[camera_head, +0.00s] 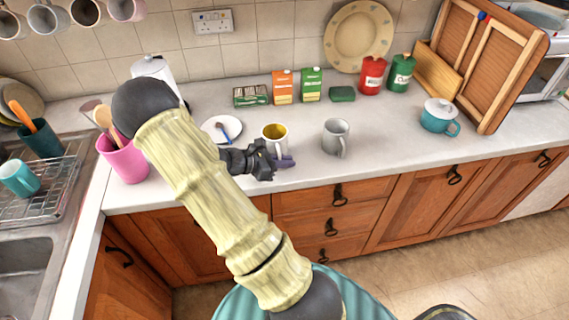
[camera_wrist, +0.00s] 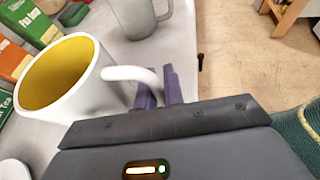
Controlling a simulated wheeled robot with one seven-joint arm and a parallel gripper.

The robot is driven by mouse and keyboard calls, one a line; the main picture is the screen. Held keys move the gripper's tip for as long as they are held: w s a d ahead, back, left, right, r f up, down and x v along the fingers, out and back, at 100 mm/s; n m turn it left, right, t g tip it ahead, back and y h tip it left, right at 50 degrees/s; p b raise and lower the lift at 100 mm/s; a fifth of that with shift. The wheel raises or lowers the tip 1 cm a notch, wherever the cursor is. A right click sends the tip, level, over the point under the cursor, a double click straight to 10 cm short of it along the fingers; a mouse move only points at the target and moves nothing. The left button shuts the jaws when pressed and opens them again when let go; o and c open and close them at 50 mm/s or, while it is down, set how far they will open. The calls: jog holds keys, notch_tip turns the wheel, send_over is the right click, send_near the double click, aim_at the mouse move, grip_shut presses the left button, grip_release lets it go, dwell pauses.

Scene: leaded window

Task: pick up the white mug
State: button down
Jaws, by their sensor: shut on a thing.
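The white mug (camera_head: 274,134) with a yellow inside stands upright on the counter near its front edge in the head view. In the wrist view the mug (camera_wrist: 62,78) fills the left side, with its handle (camera_wrist: 135,75) pointing toward my gripper (camera_wrist: 158,90). The purple fingers are shut on the handle, one on each side of it. In the head view my gripper (camera_head: 284,161) is at the mug's lower right side, partly hidden by my wrist. I cannot tell whether the mug's base touches the counter.
A grey mug (camera_head: 336,137) stands close to the right. A white plate (camera_head: 221,129) with a utensil lies to the left. Orange (camera_head: 283,87) and green (camera_head: 311,84) boxes stand behind.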

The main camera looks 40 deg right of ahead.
notch_tip(320, 180, up, 8)
jog(key=shift+r, duration=0.25)
dwell(0.5)
dwell(0.7)
